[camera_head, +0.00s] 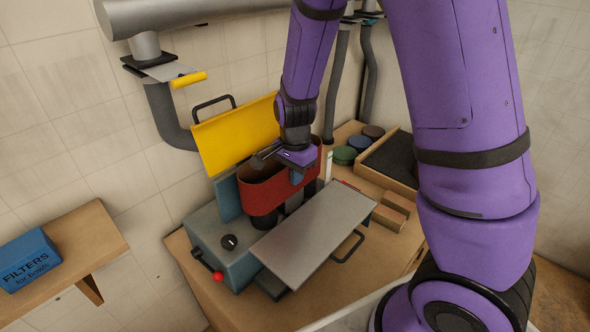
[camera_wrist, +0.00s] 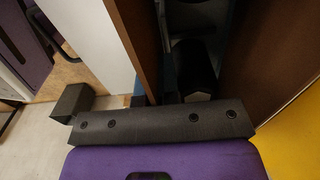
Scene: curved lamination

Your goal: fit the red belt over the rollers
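The red belt (camera_head: 262,194) is a wide upright loop above the blue machine (camera_head: 217,249), in front of its raised yellow cover (camera_head: 236,134). My gripper (camera_head: 298,172) comes down from above onto the belt's near right wall. In the wrist view, blue fingertips (camera_wrist: 168,82) show on both sides of the belt wall (camera_wrist: 138,42), so the gripper is shut on it. Dark rollers (camera_head: 265,220) show below the belt's lower edge. A black roller (camera_wrist: 194,66) shows between the belt walls in the wrist view. The roller tops are hidden, so I cannot tell how far the belt surrounds them.
A flat grey plate (camera_head: 313,232) fronts the machine, with a red-knobbed lever (camera_head: 217,276) at left. Wooden blocks (camera_head: 391,214), a dark-lined tray (camera_head: 393,160) and round discs (camera_head: 345,155) lie to the right. A filter box (camera_head: 28,262) sits on a left shelf.

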